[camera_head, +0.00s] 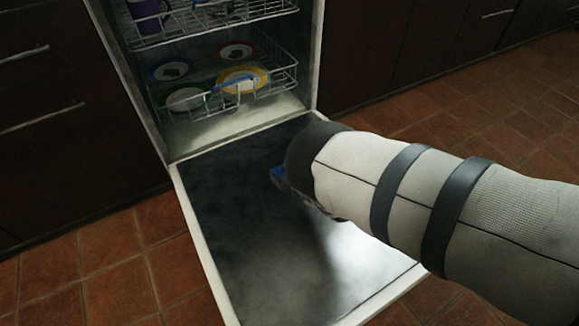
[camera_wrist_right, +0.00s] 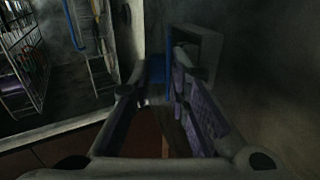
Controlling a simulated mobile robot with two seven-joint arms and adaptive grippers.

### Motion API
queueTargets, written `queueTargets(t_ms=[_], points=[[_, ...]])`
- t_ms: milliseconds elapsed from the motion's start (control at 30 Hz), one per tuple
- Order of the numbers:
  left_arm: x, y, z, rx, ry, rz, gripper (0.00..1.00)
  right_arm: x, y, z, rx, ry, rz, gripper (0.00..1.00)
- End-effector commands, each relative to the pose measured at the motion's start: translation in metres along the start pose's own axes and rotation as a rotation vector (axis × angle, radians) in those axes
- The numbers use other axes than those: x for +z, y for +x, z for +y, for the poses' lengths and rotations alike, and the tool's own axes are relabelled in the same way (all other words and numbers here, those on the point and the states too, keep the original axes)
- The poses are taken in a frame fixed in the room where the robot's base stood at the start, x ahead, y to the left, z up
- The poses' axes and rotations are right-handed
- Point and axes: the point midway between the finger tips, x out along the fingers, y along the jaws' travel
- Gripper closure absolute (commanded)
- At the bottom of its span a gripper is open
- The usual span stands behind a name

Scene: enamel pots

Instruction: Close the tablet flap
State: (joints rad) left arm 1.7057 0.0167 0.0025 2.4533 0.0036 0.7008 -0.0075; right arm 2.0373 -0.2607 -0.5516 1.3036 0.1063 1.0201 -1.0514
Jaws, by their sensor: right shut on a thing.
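The dishwasher door (camera_head: 240,240) is folded down flat, its dark inner face up. My right arm reaches over it from the right and hides the right gripper in the head view. In the wrist view my right gripper (camera_wrist_right: 158,85) is shut on a small blue piece (camera_wrist_right: 157,68); a blue piece also shows at the arm's end in the head view (camera_head: 277,174). I cannot tell whether it is the tablet flap. A small grey box-like compartment (camera_wrist_right: 208,42) with a dark recess is just beyond the fingers. My left gripper is out of view.
The lower rack (camera_head: 288,80) holds several rimmed plates inside the dishwasher. The upper rack (camera_head: 150,42) holds a purple mug (camera_head: 147,14). Dark cabinets (camera_head: 60,110) flank the opening. The tiled floor (camera_head: 110,250) beside the door is clear.

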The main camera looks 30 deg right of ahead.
Motion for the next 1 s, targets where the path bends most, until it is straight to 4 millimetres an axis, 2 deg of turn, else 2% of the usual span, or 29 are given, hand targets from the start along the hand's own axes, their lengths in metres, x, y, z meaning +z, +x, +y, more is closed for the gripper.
queueTargets(t_ms=[633,667,733,1000], points=[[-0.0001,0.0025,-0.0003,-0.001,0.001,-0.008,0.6,-0.0003,0.0006,-0.0032,0.061,0.0,0.001,1.0],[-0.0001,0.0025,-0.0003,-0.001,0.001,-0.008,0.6,-0.0003,0.0006,-0.0031,0.061,0.0,0.001,0.81],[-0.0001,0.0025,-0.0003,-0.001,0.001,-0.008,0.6,-0.0002,0.0005,-0.0032,0.06,0.0,0.001,0.67],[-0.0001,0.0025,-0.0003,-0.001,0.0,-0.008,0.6,-0.0001,0.0001,-0.0039,0.058,0.001,0.001,0.67]])
